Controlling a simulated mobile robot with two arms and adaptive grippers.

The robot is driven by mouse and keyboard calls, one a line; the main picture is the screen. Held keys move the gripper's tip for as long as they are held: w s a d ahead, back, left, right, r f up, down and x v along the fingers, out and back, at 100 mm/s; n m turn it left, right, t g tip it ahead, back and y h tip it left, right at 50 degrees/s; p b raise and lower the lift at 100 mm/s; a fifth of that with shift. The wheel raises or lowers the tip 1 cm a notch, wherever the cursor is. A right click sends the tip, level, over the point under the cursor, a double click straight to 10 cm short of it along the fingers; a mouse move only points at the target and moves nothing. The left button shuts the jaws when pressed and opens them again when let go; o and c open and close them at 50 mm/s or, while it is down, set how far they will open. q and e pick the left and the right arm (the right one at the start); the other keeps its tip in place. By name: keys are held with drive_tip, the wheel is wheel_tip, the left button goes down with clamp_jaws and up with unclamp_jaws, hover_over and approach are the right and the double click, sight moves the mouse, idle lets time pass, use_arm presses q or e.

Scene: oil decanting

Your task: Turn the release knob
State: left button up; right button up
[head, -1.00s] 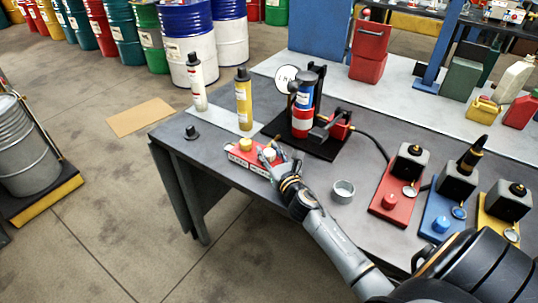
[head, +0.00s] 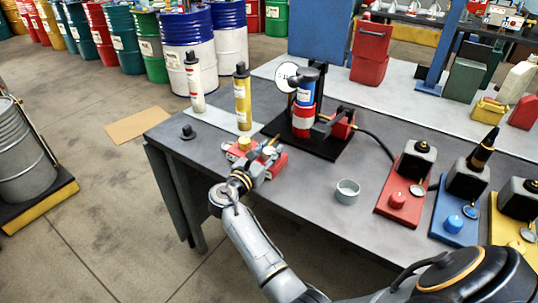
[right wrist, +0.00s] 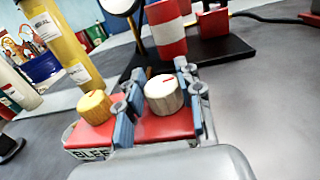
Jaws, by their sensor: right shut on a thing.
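A red control box (head: 281,163) sits near the table's front edge and carries two knobs. The yellow knob (right wrist: 94,107) is on the left, above a partly readable label starting "BLEE". The cream knob with a red mark on top (right wrist: 164,95) is on the right; the label below it is hidden. My right gripper (right wrist: 161,98) is shut on the cream knob, a finger on each side. In the head view my right gripper (head: 261,163) covers much of the box front. My left gripper is not in view.
Behind the box stand a yellow bottle (head: 242,100), a white bottle (head: 195,85) and a red-and-blue cylinder (head: 304,105) on a black stand. A grey ring (head: 346,192) lies to the right. Red, blue and yellow units line the right side.

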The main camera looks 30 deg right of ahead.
sight(264, 153)
drive_tip(key=shift+m+g+h+b, duration=0.85)
drive_tip(key=shift+m+g, duration=0.65)
drive_tip(key=shift+g, duration=1)
drive_tip(key=o, duration=1.2)
drive_tip(key=a, duration=0.2)
drive_tip(key=s+a, duration=0.1)
drive_tip(key=a, duration=0.4)
drive_tip(key=shift+s+a, duration=0.15)
drive_tip(key=shift+a, duration=0.05)
